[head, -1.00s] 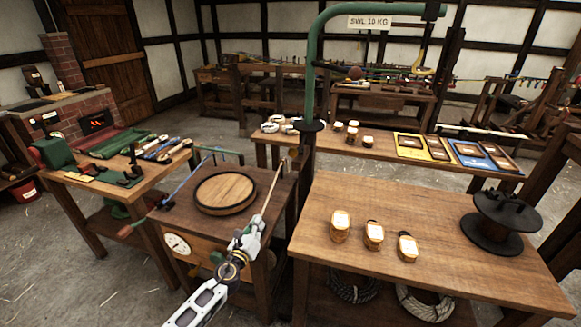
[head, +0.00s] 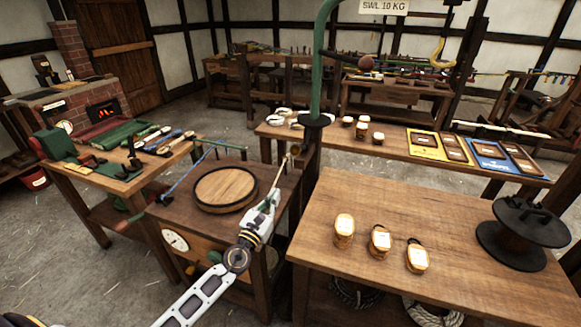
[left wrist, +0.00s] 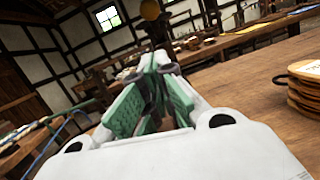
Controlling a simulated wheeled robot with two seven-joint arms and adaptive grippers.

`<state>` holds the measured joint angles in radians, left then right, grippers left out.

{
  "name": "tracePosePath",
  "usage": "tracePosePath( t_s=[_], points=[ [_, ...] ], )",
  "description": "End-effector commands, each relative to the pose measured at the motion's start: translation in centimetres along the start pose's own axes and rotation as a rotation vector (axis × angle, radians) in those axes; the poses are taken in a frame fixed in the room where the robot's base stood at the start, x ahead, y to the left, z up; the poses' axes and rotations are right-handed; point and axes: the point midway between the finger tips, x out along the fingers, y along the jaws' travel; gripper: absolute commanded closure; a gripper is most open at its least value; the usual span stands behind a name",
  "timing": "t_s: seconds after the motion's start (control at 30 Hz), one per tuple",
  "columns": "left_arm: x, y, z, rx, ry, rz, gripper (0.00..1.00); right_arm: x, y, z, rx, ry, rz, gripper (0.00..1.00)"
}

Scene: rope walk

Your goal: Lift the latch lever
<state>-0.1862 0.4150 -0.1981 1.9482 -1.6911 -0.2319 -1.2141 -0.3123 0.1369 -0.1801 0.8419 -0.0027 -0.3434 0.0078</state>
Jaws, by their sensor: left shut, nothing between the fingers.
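A thin pale wooden lever with a rounded tip (head: 283,167) rises along the right side of the low wooden stand; I take it for the latch lever. My left gripper (head: 272,198) is at its lower visible part in the head view, shut and holding nothing. Its fingers overlap the lever there, so I cannot tell whether they touch. In the left wrist view the green-padded fingers (left wrist: 150,95) point forward, and no lever is clearly seen between them. My right gripper is not in view.
A green crane post (head: 318,75) rises behind the lever. The right bench (head: 420,215) bears three wooden blocks and a black spool (head: 522,232).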

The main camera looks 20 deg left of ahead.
Motion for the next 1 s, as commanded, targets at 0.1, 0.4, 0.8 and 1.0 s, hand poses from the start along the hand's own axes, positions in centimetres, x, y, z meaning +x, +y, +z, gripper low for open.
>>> tracePosePath(
  t_s=[0.1, 0.4, 0.8, 1.0],
  points=[
    [0.1, 0.0, 0.0, -0.001, 0.0, 0.0, 1.0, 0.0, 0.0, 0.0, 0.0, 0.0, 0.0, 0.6],
    [1.1, 0.1, 0.0, -0.002, 0.0, 0.002, 1.0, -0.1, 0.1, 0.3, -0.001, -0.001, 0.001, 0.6],
    [4.2, 0.0, 0.1, -0.002, -0.001, 0.002, 1.0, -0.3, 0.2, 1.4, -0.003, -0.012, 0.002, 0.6],
    [5.8, 0.0, 0.0, -0.002, 0.0, 0.001, 1.0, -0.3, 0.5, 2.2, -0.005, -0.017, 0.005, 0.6]
  ],
)
